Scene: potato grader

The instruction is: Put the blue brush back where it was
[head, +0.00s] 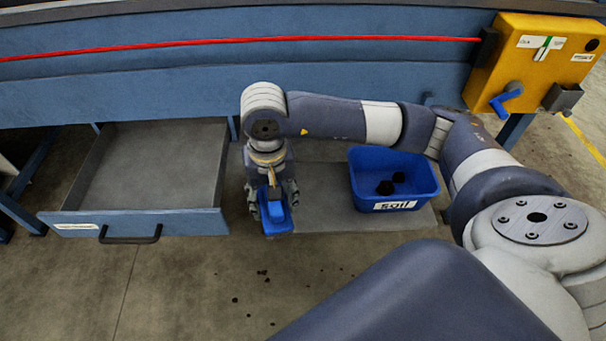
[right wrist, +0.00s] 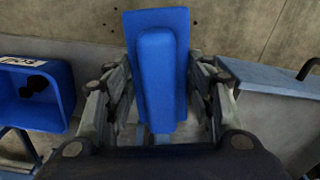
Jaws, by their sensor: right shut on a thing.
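The blue brush (head: 276,216) is held in my right gripper (head: 272,200), to the right of the open drawer and to the left of the soil bin. In the right wrist view the brush (right wrist: 160,75) is a flat blue block with a raised blue ridge, between the two fingers of the gripper (right wrist: 162,95). Its bristles are hidden. The brush is over or in front of a grey slab; I cannot tell its height above it. My left gripper is not in view.
An open, empty grey drawer (head: 140,185) with a blue front stands at the left. A blue bin (head: 428,190) labelled "soil" holds dark lumps and stands on the grey slab (head: 322,208). A yellow control box (head: 515,60) with a blue handle is at the upper right.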

